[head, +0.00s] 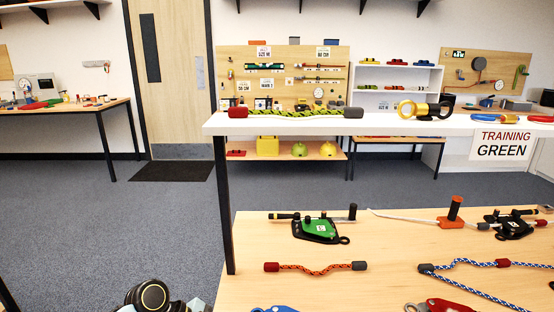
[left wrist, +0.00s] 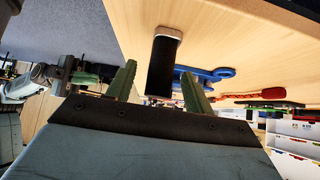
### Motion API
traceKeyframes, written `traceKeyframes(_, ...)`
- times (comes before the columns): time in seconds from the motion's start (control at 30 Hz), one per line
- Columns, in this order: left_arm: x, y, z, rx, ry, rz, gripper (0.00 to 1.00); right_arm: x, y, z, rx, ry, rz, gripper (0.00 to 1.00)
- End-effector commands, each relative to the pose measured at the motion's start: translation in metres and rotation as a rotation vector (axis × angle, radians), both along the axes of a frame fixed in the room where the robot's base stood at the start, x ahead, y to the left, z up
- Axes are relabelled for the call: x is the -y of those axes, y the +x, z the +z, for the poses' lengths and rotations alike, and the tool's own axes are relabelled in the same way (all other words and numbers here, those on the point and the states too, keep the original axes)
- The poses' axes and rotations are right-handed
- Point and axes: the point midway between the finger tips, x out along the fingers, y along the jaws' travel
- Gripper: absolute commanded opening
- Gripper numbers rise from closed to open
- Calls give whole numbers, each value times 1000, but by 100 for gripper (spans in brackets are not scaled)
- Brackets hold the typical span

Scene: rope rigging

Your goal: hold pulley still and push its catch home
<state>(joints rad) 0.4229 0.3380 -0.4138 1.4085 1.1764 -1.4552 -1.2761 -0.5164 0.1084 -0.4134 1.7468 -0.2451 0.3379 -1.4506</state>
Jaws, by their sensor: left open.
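A green and black pulley-like device (head: 318,228) lies on the wooden table in the head view. A red one (head: 447,306) and a blue one (head: 273,309) are cut off by the bottom edge, and a black one (head: 515,223) lies at the right. I cannot tell which is the task's pulley, and no catch is clear. In the left wrist view my left gripper (left wrist: 158,70) is open, its green fingers apart. A black cylinder (left wrist: 161,68) shows between the fingers; I see no contact. A blue part (left wrist: 207,74) shows just beyond. My right gripper is in neither view.
The wooden table (head: 390,225) also holds an orange rope (head: 315,269), a blue rope (head: 460,265) and an orange block with a black handle (head: 452,215). A white shelf (head: 380,124) crosses above its far side, on a black post (head: 223,200).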

Motion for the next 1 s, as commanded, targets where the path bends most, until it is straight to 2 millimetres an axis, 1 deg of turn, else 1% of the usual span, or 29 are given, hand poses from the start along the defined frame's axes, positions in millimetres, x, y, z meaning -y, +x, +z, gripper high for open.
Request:
traceKeyframes(0.17, -1, 0, 2, 0, 0, 0, 52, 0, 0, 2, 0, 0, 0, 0)
traceKeyframes(1.0, -36, 1, 40, 0, 0, 1, 52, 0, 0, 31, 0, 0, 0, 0)
